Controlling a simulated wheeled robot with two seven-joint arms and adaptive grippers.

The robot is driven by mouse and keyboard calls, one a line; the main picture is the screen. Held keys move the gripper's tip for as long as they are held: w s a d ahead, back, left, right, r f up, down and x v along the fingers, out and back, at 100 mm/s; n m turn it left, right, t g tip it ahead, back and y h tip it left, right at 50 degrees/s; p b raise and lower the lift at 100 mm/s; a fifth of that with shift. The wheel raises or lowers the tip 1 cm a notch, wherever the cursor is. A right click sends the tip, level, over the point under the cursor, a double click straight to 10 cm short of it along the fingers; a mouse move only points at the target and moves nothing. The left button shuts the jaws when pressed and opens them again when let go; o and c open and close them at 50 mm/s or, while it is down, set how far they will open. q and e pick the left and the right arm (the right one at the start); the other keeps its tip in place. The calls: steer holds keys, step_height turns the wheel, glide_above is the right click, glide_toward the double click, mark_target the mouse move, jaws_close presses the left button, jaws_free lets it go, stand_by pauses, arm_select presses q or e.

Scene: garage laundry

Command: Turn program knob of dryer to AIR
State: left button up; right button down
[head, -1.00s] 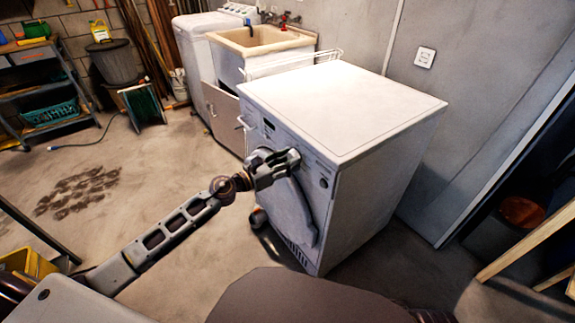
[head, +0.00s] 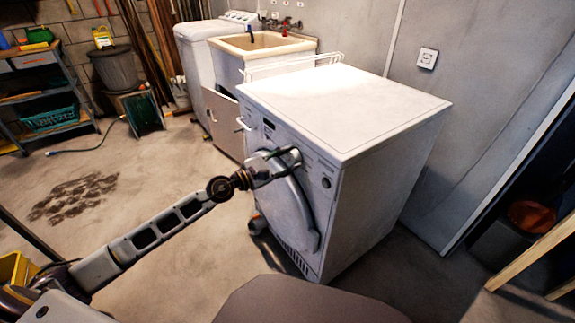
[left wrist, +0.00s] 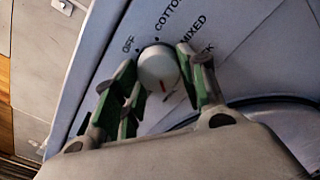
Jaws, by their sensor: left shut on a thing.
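The white dryer (head: 345,105) stands in the middle of the head view, its front facing left toward my left arm. Its program knob (left wrist: 157,68) shows in the left wrist view as a white round knob with a small red mark on its lower part. Printed around it are OFF, COTTON (partly cut off), MIXED and a partly hidden word ending in CK; AIR is not visible. My left gripper (head: 276,168) is at the control panel, its fingers on either side of the knob and shut on it. In the head view the gripper hides the knob. My right gripper is out of view.
A smaller dark round control (head: 326,183) sits right of the gripper on the dryer front. The curved door (head: 300,215) lies below. A sink (head: 262,45) and a white top-loading machine (head: 205,28) stand behind. The floor left of the dryer is mostly clear.

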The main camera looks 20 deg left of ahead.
arm_select(q)
steer(key=m, duration=0.1)
steer(key=m+b, duration=0.1)
steer(key=m, duration=0.1)
steer(key=shift+f+m, duration=0.25)
steer(key=shift+m, duration=0.15)
steer(key=shift+a+r+m+b, duration=0.15)
steer(key=shift+m+b, duration=0.6)
steer(key=shift+m, duration=0.65)
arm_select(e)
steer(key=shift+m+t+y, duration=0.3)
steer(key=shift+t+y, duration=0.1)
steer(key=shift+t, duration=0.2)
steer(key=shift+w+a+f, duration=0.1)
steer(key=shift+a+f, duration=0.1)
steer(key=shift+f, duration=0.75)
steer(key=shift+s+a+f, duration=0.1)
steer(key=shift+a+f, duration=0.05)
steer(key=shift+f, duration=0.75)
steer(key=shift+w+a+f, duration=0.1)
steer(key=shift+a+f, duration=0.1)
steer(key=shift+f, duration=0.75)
arm_select(q)
steer(key=o, duration=1)
steer(key=shift+w, duration=0.1)
steer(key=shift+r, duration=0.15)
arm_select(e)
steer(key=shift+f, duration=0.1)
arm_select(q)
steer(key=shift+s, duration=0.25)
